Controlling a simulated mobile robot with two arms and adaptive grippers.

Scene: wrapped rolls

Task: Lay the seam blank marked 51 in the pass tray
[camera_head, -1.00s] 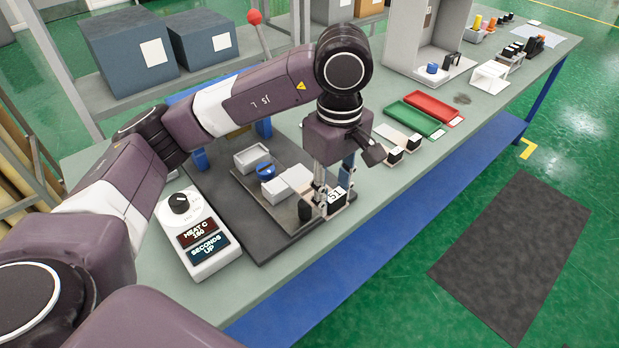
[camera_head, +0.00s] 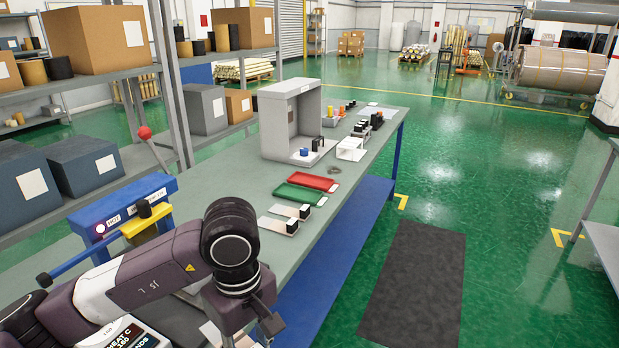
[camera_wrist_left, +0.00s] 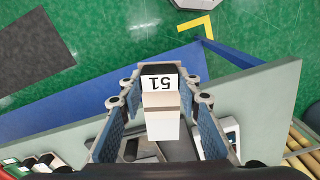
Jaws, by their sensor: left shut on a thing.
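My left gripper (camera_wrist_left: 163,104) is shut on the seam blank marked 51 (camera_wrist_left: 161,118), a pale block with a dark end and a white label, which shows between the two fingers in the left wrist view. In the head view my left gripper (camera_head: 262,326) is at the bottom edge, its fingertips mostly cut off, and the blank cannot be made out. A green tray (camera_head: 299,196) lies on the bench beyond the gripper, with no blank seen in it; I cannot read a pass mark on it. My right gripper is not in view.
A red tray (camera_head: 316,181) lies just behind the green one. Pale pieces with black ends (camera_head: 285,222) lie in front of the green tray, nearer my gripper. A grey open booth (camera_head: 291,118) stands farther back. A blue press (camera_head: 118,214) with a red-knobbed lever stands at left.

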